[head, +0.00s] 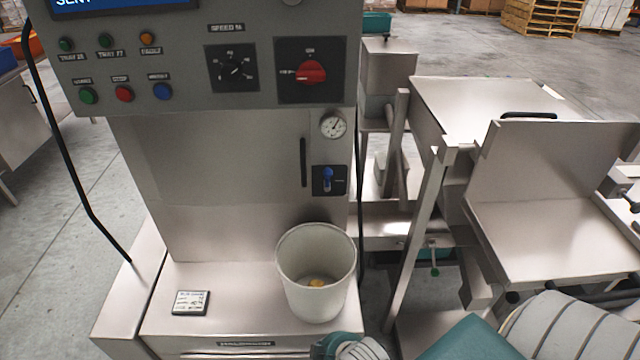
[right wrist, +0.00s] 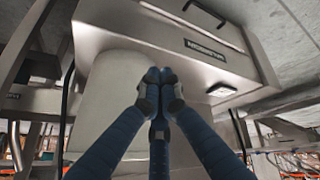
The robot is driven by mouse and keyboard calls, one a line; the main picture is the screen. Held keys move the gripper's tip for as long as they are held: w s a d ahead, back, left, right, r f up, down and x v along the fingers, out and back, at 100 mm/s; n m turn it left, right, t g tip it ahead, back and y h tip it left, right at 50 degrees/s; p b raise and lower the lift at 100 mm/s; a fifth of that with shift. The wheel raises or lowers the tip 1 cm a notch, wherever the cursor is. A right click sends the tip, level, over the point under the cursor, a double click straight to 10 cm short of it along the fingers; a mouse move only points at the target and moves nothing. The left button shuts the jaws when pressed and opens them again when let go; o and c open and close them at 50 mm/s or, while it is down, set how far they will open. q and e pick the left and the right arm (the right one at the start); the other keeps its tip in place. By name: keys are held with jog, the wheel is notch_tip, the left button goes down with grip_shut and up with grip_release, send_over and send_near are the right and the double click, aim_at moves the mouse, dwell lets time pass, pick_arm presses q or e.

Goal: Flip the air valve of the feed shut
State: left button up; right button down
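The air valve (head: 328,180) is a small blue lever on a dark plate, low on the right of the grey machine front, below a round gauge (head: 333,125). Its lever stands roughly upright in the head view. My right gripper (right wrist: 157,78) has its blue fingers drawn together at the tips, with nothing seen between them. My right arm comes in at the bottom right of the head view, well below the valve. The valve does not show clearly in the right wrist view. My left gripper is out of view.
A pale bucket (head: 316,250) with something yellow inside stands on the machine's ledge below the valve. A small display (head: 190,302) lies left of it. A control panel (head: 210,65) juts out above. Steel frames and a chute (head: 550,200) stand to the right.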

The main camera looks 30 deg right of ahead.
jog(key=w+d+r+n+t+h, duration=0.1)
jog(key=w+d+r+n+t, duration=0.3)
jog(key=w+r, duration=0.5)
jog(key=w+d+r+n+t+h, duration=0.1)
jog(key=w+d+r+t, duration=0.4)
jog(key=r, duration=0.6)
jog(key=n+t+h, duration=0.2)
jog(key=n+t, duration=0.1)
jog(key=n, duration=0.1)
send_near(327, 178)
jog(key=a, duration=0.1)
jog(key=s+a, duration=0.1)
jog(key=a+r, duration=0.1)
jog(key=shift+s+a+r, duration=0.15)
jog(key=shift+s+a, duration=0.05)
jog(key=shift+s, duration=0.2)
jog(key=p+x, duration=0.1)
jog(key=x, duration=0.9)
